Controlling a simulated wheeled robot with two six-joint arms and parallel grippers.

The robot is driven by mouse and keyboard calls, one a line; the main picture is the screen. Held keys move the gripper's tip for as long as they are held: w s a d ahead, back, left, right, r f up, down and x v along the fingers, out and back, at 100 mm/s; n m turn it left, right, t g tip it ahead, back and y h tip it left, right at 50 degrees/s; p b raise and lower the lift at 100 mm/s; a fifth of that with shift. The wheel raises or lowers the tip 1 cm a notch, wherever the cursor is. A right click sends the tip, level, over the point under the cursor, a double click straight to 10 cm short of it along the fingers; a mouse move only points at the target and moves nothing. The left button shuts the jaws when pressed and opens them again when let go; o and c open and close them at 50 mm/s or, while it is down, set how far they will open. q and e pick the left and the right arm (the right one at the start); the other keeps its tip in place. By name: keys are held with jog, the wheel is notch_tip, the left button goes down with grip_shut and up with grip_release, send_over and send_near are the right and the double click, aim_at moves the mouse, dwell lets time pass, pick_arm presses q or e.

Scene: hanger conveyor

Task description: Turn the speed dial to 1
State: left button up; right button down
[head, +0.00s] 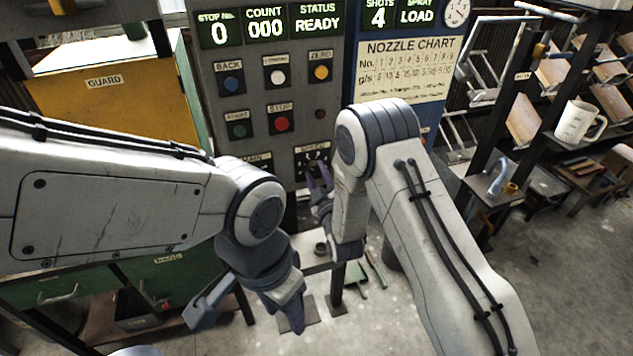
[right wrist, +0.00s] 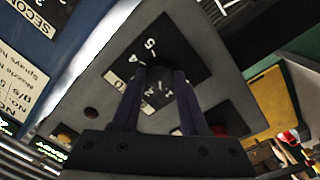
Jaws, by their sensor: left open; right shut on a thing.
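The speed dial (right wrist: 158,92) is a dark knob on a black plate with pale numerals, low on the grey control panel (head: 210,100). In the right wrist view a 5 and a 4 show clearly near it; other marks are partly covered by my fingers, so I cannot tell its setting. My right gripper (right wrist: 165,78) is shut on the dial, one finger on each side. In the head view my right gripper (head: 318,178) is at the SPEED plate (head: 312,150), largely covering the dial. My left gripper (head: 247,312) is open and empty, low in front of the panel.
Above the dial are the red STOP button (head: 281,124), the green START button (head: 239,131) and a yellow ZERO button (head: 320,72). The status display (head: 318,22) reads READY. A yellow guard (head: 100,85) stands left; a rack with a white mug (head: 577,123) stands right.

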jog(key=shift+n+b, duration=0.95)
jog(key=shift+n, duration=0.35)
jog(key=shift+c, duration=2.2)
grip_release()
jog(key=b+v, duration=0.3)
jog(key=v, duration=0.7)
jog(key=shift+s+b, duration=0.25)
jog(key=shift+b, duration=0.1)
jog(key=shift+d, duration=0.1)
